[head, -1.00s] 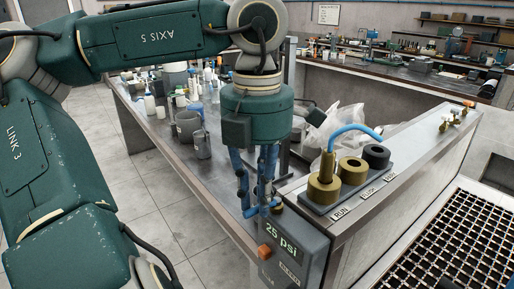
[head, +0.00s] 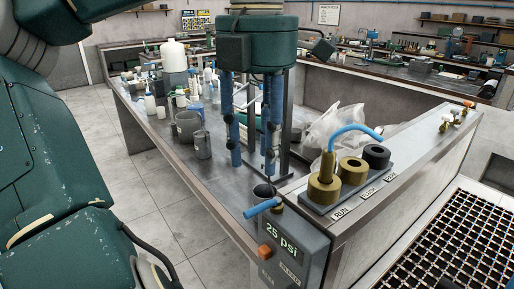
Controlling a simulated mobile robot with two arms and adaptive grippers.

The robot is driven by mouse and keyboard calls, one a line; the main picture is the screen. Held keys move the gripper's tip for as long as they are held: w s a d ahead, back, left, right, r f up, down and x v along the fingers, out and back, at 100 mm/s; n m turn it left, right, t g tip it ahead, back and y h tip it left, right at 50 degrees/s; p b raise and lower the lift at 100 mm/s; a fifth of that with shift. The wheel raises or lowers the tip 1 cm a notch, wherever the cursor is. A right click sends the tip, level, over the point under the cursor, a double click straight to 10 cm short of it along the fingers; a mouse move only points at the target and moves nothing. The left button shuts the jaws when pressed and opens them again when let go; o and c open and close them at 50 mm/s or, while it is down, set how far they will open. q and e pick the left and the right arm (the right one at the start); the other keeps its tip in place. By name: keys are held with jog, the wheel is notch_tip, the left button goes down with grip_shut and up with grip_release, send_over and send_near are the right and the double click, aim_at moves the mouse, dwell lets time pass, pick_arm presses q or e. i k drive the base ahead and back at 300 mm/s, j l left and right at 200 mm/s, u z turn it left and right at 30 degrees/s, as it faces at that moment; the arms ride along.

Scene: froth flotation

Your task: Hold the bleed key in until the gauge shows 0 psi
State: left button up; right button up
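The gauge (head: 283,236) is a dark grey box at the bench corner, and its screen reads 25 psi. An orange square key (head: 265,252) sits on its front below the screen, with nothing touching it. A small label beside it is too blurred to read surely, so I cannot confirm it is the bleed key. My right gripper is out of view.
A blue hose stub (head: 262,208) sticks out at the gauge's top. To its right, a holder (head: 352,197) carries brass and black sockets, one with a blue hose. Jugs (head: 187,126) and bottles stand on the bench behind. A metal grating (head: 450,235) lies at the right.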

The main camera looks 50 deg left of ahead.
aim_at(264, 252)
jog(key=k, duration=1)
